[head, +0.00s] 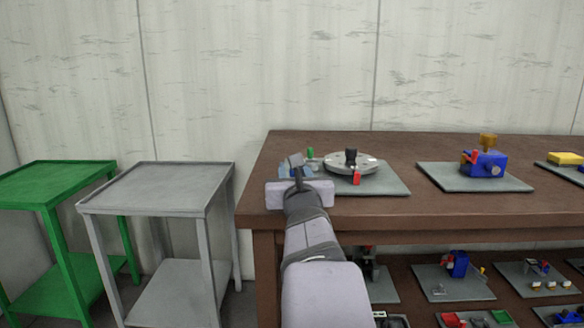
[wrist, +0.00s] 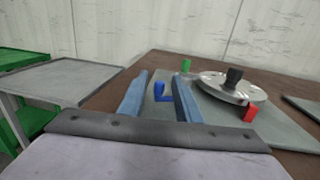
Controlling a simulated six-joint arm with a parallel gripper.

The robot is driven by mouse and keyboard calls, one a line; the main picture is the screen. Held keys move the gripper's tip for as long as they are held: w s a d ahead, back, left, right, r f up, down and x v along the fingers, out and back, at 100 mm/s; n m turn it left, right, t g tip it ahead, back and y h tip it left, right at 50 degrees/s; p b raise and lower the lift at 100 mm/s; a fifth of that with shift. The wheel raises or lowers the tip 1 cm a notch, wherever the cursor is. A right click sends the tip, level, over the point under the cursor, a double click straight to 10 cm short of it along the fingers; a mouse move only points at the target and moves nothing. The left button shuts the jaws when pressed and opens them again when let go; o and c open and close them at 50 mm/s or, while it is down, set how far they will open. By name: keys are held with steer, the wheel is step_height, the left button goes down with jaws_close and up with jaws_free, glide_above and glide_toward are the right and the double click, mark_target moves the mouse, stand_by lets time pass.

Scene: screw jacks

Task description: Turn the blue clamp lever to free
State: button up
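The blue clamp lever (wrist: 161,92) is a small L-shaped piece with an upright part and a short foot, in the middle of the wrist view. My gripper (wrist: 161,74) is open, with its two blue-grey fingers apart. The lever shows in the gap between them, with space on both sides, and no contact is visible. How far the lever lies beyond the fingertips is hard to tell. In the head view my gripper (head: 297,164) is at the left part of the grey plate (head: 393,186) on the brown table, and hides the lever.
A round metal disc (wrist: 214,83) with a black knob (wrist: 233,76) sits right of the lever. A green block (wrist: 186,65) and a red block (wrist: 249,113) stand by it. A blue fixture (head: 484,165) is farther right. Grey (head: 160,203) and green carts stand left.

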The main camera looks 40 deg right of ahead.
steer(key=shift+v, duration=1.2)
